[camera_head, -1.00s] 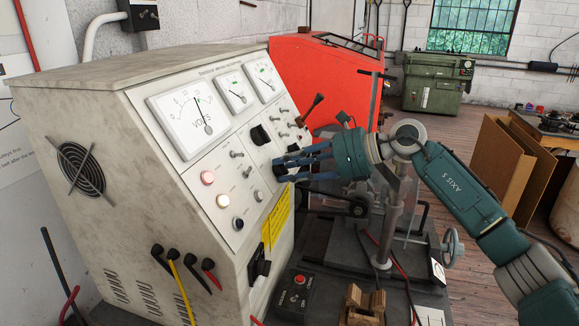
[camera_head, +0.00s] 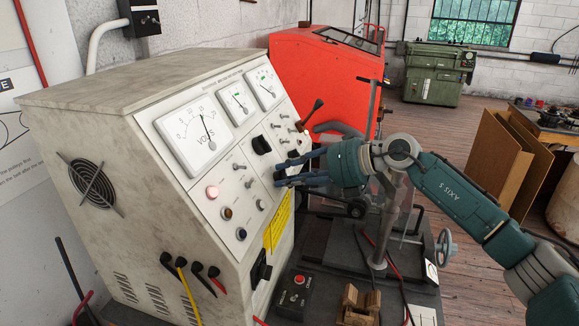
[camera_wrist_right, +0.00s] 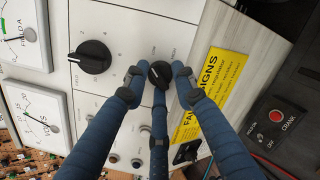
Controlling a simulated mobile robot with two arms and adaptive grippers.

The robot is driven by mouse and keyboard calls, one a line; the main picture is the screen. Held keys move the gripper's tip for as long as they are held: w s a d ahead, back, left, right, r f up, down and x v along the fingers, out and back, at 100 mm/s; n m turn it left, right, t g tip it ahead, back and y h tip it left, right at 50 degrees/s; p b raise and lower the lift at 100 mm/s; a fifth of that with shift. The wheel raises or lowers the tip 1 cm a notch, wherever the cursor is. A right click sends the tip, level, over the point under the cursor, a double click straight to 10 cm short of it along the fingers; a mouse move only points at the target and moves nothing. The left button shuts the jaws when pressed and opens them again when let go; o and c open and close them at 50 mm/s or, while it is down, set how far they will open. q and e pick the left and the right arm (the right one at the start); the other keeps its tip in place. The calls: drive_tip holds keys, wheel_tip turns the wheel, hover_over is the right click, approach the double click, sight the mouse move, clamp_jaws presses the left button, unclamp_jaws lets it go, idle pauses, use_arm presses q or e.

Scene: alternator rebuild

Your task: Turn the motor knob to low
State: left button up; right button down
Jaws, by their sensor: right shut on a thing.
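The motor knob (camera_wrist_right: 160,74) is a small black knob with a pale pointer mark, low on the right side of the tester's sloping panel. It shows between my fingers in the right wrist view; in the head view the fingers largely hide it. My right gripper (camera_head: 281,173) reaches in from the right, and its blue fingers are closed around the knob, also in the wrist view (camera_wrist_right: 157,80). My left gripper is not in view.
A larger black knob (camera_wrist_right: 90,57) sits beside the held one. The tester (camera_head: 100,115) has a volts meter (camera_head: 203,132), toggle switches and lamps. A yellow sign (camera_wrist_right: 212,85) and a crank button box (camera_head: 295,292) are nearby. A lever (camera_head: 313,111) sticks out above the gripper.

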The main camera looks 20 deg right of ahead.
drive_tip(key=shift+w+d+r+m+p, duration=0.1)
drive_tip(key=shift+r+m+p, duration=0.15)
drive_tip(key=shift+m+p, duration=0.35)
drive_tip(key=shift+w+r+m+p, duration=0.1)
drive_tip(key=shift+r+m+p, duration=0.1)
drive_tip(key=shift+m+p, duration=0.4)
drive_tip(key=c, duration=1.6)
unclamp_jaws()
drive_tip(key=shift+c, duration=0.2)
drive_tip(key=shift+o, duration=1.2)
drive_tip(key=shift+f, duration=0.25)
drive_tip(key=v, duration=1.2)
